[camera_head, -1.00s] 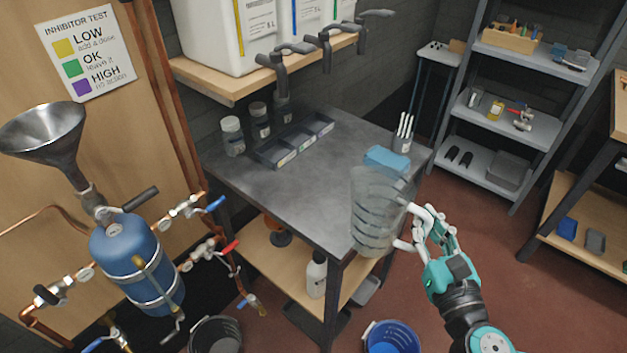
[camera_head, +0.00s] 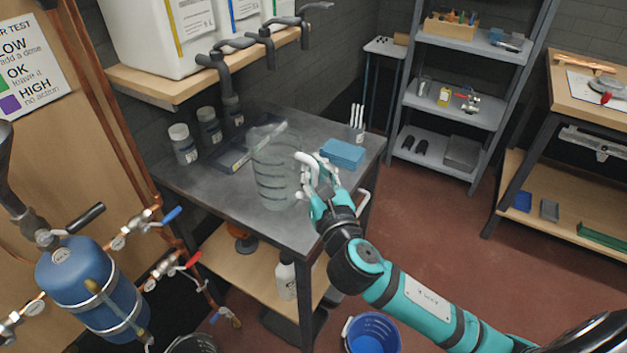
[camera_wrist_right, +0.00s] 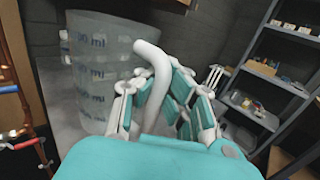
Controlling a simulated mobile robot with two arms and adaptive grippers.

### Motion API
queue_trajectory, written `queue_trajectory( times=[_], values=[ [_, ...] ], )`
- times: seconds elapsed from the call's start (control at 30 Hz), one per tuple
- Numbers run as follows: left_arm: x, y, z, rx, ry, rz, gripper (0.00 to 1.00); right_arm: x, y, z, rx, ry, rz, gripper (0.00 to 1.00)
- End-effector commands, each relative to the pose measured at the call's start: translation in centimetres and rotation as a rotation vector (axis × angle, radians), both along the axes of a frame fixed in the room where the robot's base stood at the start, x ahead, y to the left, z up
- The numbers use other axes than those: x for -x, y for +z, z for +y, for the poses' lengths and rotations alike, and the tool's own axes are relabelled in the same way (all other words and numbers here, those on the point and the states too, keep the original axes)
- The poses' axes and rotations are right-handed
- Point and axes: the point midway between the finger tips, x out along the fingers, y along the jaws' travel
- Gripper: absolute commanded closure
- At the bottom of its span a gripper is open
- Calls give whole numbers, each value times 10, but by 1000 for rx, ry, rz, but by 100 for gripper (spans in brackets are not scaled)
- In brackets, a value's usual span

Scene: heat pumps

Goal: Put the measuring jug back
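The measuring jug (camera_head: 272,178) is clear plastic with dark graduation lines and a white handle. It stands upright over the front part of the dark metal table (camera_head: 215,205); I cannot tell whether its base touches the top. My right gripper (camera_head: 312,180) is closed around the jug's handle, at the jug's right side. In the right wrist view the jug (camera_wrist_right: 95,75) shows at the left, and the fingers (camera_wrist_right: 160,95) sit on both sides of the white handle. My left gripper is not in view.
A blue sponge or cloth stack (camera_head: 342,153) and a cup of white sticks (camera_head: 356,130) are right of the jug. A compartment tray (camera_head: 236,160) and several lidded jars (camera_head: 184,146) are behind it. Taps (camera_head: 262,50) hang above the back. A blue bucket (camera_head: 371,335) is on the floor.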

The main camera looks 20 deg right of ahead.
Motion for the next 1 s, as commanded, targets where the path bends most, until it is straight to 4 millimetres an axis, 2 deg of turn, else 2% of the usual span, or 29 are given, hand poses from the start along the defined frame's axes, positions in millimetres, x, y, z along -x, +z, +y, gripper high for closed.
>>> queue_trajectory(
  times=[0.13, 0.3, 0.7, 0.77, 0.93, 1.0],
  values=[
    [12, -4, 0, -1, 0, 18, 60, -2, -10, 1, 0, -1, 2, 100],
    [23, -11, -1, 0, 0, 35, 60, -1, -34, 1, 1, -1, 3, 100],
    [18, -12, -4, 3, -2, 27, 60, -1, -40, 0, 0, -1, 1, 100],
    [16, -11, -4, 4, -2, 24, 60, -1, -39, 0, 1, -1, 2, 94],
    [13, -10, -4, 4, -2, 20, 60, -1, -39, 0, 1, -1, 1, 72],
    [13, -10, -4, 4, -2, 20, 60, -1, -39, 0, 1, -1, 1, 71]
  ],
)
